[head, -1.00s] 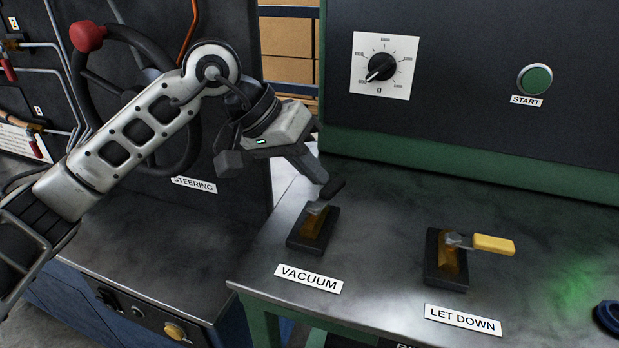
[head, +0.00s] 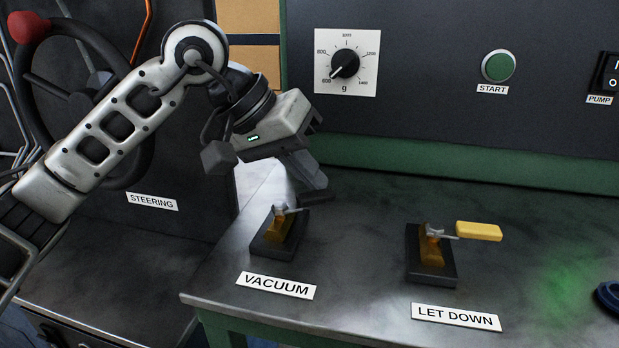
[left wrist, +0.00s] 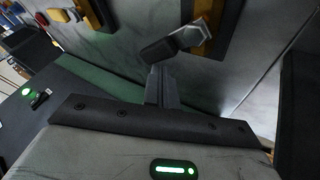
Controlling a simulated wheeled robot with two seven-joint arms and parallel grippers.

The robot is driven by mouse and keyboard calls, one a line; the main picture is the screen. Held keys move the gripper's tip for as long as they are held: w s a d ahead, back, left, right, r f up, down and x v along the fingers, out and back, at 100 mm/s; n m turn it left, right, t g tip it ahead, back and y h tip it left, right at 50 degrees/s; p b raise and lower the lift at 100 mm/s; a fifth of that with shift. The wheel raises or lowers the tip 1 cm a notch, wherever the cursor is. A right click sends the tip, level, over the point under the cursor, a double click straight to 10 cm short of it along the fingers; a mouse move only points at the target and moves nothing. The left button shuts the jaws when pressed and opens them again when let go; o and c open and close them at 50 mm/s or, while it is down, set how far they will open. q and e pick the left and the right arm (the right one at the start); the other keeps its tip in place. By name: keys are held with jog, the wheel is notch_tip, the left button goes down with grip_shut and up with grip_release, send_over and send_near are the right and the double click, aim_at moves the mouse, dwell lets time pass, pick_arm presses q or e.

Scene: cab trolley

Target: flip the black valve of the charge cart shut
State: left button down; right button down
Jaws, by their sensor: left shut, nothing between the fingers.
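The black valve, labelled VACUUM, stands on the cart's bench top in the head view, with a dark base, a brass body and a black handle (head: 317,198). The handle points right and slightly away, across the base. In the left wrist view the black handle (left wrist: 160,49) lies just beyond my fingertips. My left gripper (head: 314,182) is shut and empty, its tips right at the handle's far side; I cannot tell whether they touch. It also shows in the left wrist view (left wrist: 160,78). My right gripper is not in view.
The LET DOWN valve with a yellow handle (head: 479,231) stands to the right. Behind is an upright panel with a gauge dial (head: 345,65), a green START button (head: 498,66) and a PUMP switch (head: 609,72). A steering wheel (head: 75,110) stands behind my left arm.

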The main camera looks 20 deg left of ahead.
pick_arm(q)
jog(key=shift+d+m, duration=0.15)
jog(key=shift+m, duration=0.15)
jog(key=shift+s+g, duration=0.1)
jog(key=shift+g, duration=0.2)
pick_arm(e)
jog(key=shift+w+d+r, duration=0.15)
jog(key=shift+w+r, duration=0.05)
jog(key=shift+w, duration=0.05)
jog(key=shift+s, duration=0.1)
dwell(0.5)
